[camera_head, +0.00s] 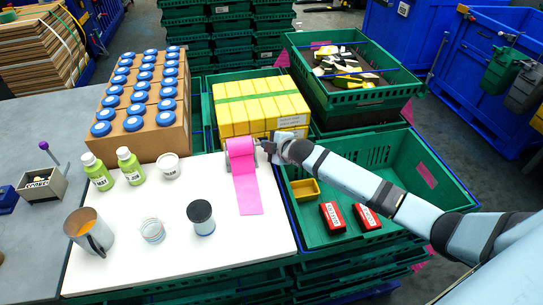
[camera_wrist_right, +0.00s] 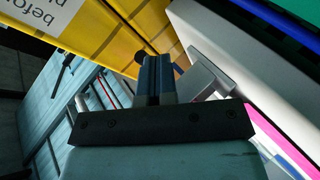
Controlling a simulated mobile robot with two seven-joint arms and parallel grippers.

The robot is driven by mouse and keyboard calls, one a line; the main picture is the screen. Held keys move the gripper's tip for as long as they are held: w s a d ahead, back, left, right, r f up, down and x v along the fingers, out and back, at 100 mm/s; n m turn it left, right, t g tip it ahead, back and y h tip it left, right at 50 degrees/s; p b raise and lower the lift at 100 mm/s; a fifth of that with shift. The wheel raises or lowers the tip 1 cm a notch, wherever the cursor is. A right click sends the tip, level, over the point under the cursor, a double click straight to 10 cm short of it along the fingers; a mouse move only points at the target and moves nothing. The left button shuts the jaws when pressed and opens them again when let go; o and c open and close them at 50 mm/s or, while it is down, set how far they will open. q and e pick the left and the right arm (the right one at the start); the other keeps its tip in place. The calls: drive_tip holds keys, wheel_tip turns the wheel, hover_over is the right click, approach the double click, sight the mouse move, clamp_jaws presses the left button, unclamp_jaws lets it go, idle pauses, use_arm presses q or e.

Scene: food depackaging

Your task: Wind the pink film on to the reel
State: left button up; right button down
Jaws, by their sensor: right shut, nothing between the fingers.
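The pink film (camera_head: 247,195) runs from the reel (camera_head: 240,147) at the back right of the white board, lying as a flat strip toward the front. The reel carries a pink roll on top, and a grey bracket shows at its side. My right gripper (camera_head: 264,147) is just right of the reel, at its side. In the right wrist view my right gripper (camera_wrist_right: 157,75) is shut and empty beside a grey part (camera_wrist_right: 205,78); whether they touch I cannot tell. A pink band of film (camera_wrist_right: 280,142) shows there at the right edge. My left gripper is not in view.
Yellow boxes (camera_head: 262,105) stand behind the reel. A green crate (camera_head: 395,170) with red packs lies right, under my right arm.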

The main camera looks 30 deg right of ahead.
drive_tip(key=t+b, duration=0.2)
drive_tip(key=n+t+b, duration=0.1)
drive_tip(key=t+b, duration=0.1)
drive_tip(key=b, duration=0.1)
drive_tip(key=shift+w+f, duration=0.15)
drive_tip(key=shift+w, duration=0.25)
drive_tip(key=shift+n+t+b, duration=0.4)
drive_tip(key=shift+t+b, duration=0.1)
drive_tip(key=shift+t, duration=0.1)
drive_tip(key=shift+w+d+r, duration=0.1)
drive_tip(key=shift+w+r, duration=0.05)
drive_tip(key=shift+r, duration=0.35)
drive_tip(key=shift+r+p, duration=0.55)
drive_tip(key=shift+r, duration=0.1)
drive_tip(key=shift+d, duration=0.1)
drive_tip(key=shift+w, duration=0.1)
